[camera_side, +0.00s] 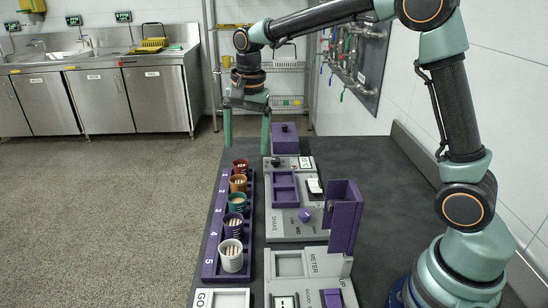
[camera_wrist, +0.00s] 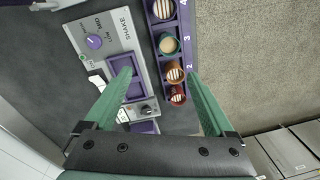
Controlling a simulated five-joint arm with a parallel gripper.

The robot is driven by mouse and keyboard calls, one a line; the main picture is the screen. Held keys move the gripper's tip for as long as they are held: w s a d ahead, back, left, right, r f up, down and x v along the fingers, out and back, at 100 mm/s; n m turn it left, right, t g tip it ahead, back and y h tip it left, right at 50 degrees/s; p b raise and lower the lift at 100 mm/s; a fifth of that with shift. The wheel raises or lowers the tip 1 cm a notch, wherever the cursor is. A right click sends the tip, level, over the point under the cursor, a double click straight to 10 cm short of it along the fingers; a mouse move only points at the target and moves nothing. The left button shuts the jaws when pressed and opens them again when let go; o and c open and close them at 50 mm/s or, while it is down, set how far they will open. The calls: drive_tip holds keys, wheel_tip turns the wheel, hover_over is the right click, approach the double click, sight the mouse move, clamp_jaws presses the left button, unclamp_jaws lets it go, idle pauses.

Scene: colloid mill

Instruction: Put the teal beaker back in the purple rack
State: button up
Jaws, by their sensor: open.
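The teal beaker (camera_side: 237,204) stands upright in the purple rack (camera_side: 210,263), level with number 3. Pale content shows inside it, and the others hold striped content. The wrist view also shows the teal beaker (camera_wrist: 168,44) and the rack (camera_wrist: 187,52). My gripper (camera_side: 246,130) is open and empty, pointing down beyond the far end of the rack. In the wrist view its green fingers (camera_wrist: 160,75) are spread wide, with the red and orange beakers seen between them. It appears apart from every beaker.
Red (camera_side: 240,166), orange (camera_side: 238,183), purple (camera_side: 235,224) and white (camera_side: 231,255) beakers fill the rack's other places. To the right are the SHAKE station (camera_side: 273,222) with a purple two-part holder (camera_side: 285,187), and the METER station (camera_side: 313,265) with a tall purple panel (camera_side: 345,216).

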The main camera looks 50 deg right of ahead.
drive_tip(key=s+d+r+n+t, duration=0.1)
drive_tip(key=s+n+t, duration=0.1)
drive_tip(key=s+n, duration=0.4)
drive_tip(key=s+d+r+n+t, duration=0.2)
drive_tip(key=s+n, duration=0.4)
drive_tip(key=s, duration=0.6)
drive_tip(key=shift+r, duration=0.3)
